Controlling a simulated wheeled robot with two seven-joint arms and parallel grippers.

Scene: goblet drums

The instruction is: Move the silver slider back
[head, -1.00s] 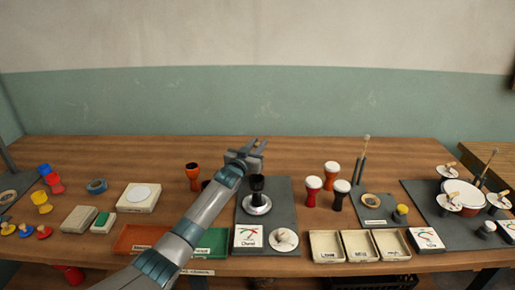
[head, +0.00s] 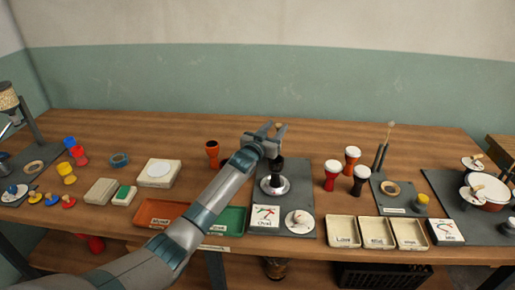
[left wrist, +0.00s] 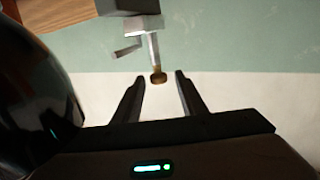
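In the left wrist view a silver metal piece (left wrist: 153,48) with a short side lever hangs from a grey block. Its small brass-brown knob (left wrist: 157,77) is between the fingertips of my left gripper (left wrist: 160,80), with gaps on both sides. In the head view my left gripper (head: 274,130) is open at the far end of a dark stand (head: 297,172), behind a black goblet drum (head: 277,166) on a silver disc (head: 275,186). The gripper and arm hide much of the stand's rear. I cannot tell for sure which part is the slider. My right gripper is not in view.
Goblet drums (head: 332,174) stand right of the stand, and an orange one (head: 212,152) stands left. An orange tray (head: 158,213) and a green tray (head: 233,219) lie in front near my arm. The back of the table (head: 180,122) is mostly clear.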

